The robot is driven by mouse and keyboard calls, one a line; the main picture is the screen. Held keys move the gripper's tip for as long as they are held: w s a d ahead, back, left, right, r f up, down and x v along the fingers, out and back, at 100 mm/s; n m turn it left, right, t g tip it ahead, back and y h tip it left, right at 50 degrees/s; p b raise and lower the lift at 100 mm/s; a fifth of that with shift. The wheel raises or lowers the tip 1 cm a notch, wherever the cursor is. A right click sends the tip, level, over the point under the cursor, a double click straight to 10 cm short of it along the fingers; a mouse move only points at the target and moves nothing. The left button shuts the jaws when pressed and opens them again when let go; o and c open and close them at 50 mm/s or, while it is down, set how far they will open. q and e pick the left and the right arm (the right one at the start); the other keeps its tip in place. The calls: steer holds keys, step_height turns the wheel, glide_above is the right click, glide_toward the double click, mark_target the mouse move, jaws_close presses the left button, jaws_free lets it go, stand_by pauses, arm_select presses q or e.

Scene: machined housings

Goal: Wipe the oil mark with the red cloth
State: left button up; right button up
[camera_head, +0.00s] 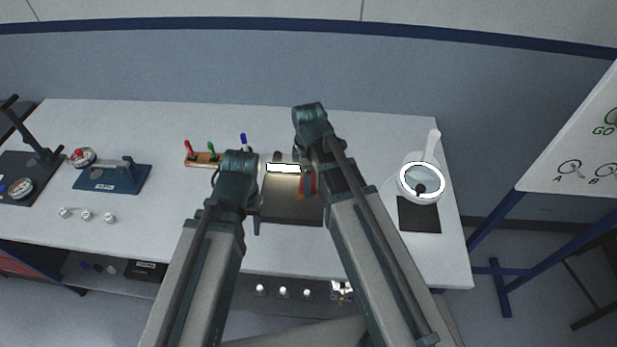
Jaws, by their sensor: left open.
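A small red patch (308,184), partly hidden by my right arm, shows at the right side of a dark grey plate (292,212) in the middle of the table. I cannot tell whether it is the red cloth. I cannot make out an oil mark. My left gripper (256,226) is mostly hidden under its own wrist, with a dark tip at the plate's left edge. It is open, and I see nothing held in it. My right arm reaches over the plate's right side. Its gripper is hidden behind the arm.
A wooden holder (205,159) with coloured pens stands at the back. A blue fixture (113,178) and several small white pieces (87,215) are at left. A ring-lit magnifier (420,183) stands over a black mat (418,214) at right. A whiteboard (580,150) stands beyond.

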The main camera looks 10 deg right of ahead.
steer(key=shift+r, duration=0.1)
step_height(320, 180, up, 3)
steer(key=p, duration=0.3)
stand_by(0.4)
